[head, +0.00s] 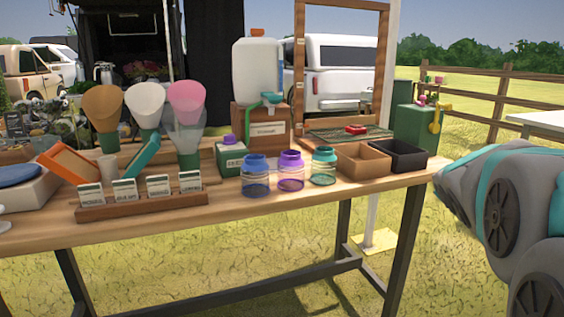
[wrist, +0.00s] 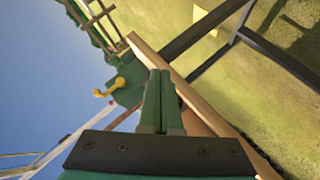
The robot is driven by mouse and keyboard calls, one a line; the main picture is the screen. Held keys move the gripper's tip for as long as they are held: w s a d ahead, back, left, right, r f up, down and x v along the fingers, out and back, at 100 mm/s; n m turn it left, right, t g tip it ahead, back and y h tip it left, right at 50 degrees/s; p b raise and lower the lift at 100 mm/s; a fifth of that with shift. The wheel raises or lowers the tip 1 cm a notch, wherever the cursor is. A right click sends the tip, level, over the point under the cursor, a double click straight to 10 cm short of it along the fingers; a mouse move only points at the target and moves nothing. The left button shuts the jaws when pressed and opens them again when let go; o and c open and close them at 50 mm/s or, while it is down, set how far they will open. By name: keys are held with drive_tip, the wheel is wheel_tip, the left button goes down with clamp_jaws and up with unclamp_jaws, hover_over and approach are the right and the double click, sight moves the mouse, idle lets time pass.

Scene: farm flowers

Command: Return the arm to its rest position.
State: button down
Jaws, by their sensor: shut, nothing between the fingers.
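My arm (head: 510,205) shows at the right edge of the head view, grey with teal bands, beside the right end of the table. My gripper is not clearly visible there. In the wrist view my gripper (wrist: 160,75) has its two green fingers together, with nothing between them. Its fingers overlap the wooden table edge (wrist: 150,57) in that view. I cannot tell how far apart they are.
The wooden table (head: 300,205) holds three jars (head: 291,172), a brown box (head: 363,160), a black box (head: 400,155), a card rack (head: 140,206) and paper cones (head: 102,105). A wooden frame (head: 298,75) stands behind. Grass lies open in front.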

drive_tip(key=s+a+f+m+g+y, duration=0.25)
drive_tip(key=s+a+f, duration=0.25)
drive_tip(key=s+f, duration=0.3)
drive_tip(key=s+a+f+m+g+y, duration=0.1)
drive_tip(key=s+a+f+g, duration=0.35)
drive_tip(key=s+f, duration=0.3)
drive_tip(key=s+a+f+g+y, duration=0.1)
drive_tip(key=s+a+f+g, duration=0.1)
drive_tip(key=s+a, duration=0.2)
drive_tip(key=s+a+f+m+g+y, duration=0.1)
drive_tip(key=s+a+f+g, duration=0.1)
drive_tip(key=s, duration=0.9)
drive_tip(key=s+a+f+g+y, duration=0.1)
drive_tip(key=s+a+f+g, duration=0.1)
drive_tip(key=s+a+f, duration=0.2)
drive_tip(key=s+a, duration=0.3)
drive_tip(key=shift+s, duration=0.2)
